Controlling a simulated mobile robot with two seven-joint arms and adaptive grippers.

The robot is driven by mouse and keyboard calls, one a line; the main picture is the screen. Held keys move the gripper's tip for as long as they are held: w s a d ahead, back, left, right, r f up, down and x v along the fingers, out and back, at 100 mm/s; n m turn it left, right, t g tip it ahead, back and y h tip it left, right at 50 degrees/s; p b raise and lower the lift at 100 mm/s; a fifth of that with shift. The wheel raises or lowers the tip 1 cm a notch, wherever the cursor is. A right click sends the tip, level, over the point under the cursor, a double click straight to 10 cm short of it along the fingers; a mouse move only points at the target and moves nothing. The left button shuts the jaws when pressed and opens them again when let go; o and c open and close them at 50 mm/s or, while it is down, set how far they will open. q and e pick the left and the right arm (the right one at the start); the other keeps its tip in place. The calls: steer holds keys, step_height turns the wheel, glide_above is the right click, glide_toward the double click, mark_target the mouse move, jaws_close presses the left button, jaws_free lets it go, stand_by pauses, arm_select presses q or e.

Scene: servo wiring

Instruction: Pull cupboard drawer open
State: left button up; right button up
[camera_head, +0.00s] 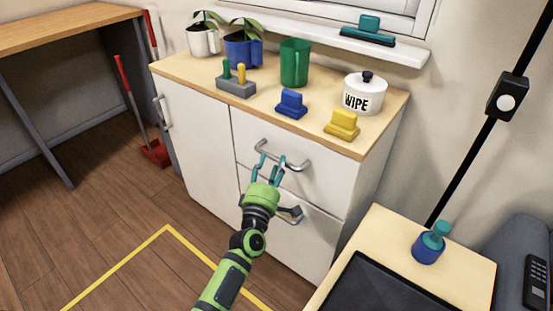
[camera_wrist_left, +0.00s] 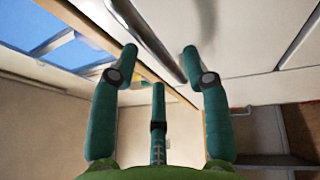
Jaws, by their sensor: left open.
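The white cupboard (camera_head: 198,140) stands against the wall with a wooden top. Its upper drawer (camera_head: 315,177) is closed and has a metal bar handle (camera_head: 294,166). A lower drawer (camera_head: 312,243) also looks closed; its handle (camera_head: 295,215) is partly behind my arm. My left gripper (camera_head: 269,163), green with teal fingers, is open at the upper handle. In the left wrist view the handle (camera_wrist_left: 150,40) runs between the spread fingers (camera_wrist_left: 160,60), close to the drawer front. I cannot tell whether the fingers touch it. My right gripper is not in view.
On the cupboard top stand potted plants, a green cup (camera_head: 295,62), a blue block (camera_head: 291,104), a yellow block (camera_head: 342,124) and a white WIPE tub (camera_head: 364,93). A small table (camera_head: 388,228) with a blue bottle (camera_head: 429,246) stands at the right front.

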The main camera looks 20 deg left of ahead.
mark_target(275, 160)
arm_select(q)
steer(key=shift+w+a+r, duration=0.1)
steer(key=shift+w+r, duration=0.05)
steer(key=shift+w, duration=0.6)
steer(key=shift+w+r, duration=0.1)
steer(key=shift+w, duration=0.65)
jaws_close()
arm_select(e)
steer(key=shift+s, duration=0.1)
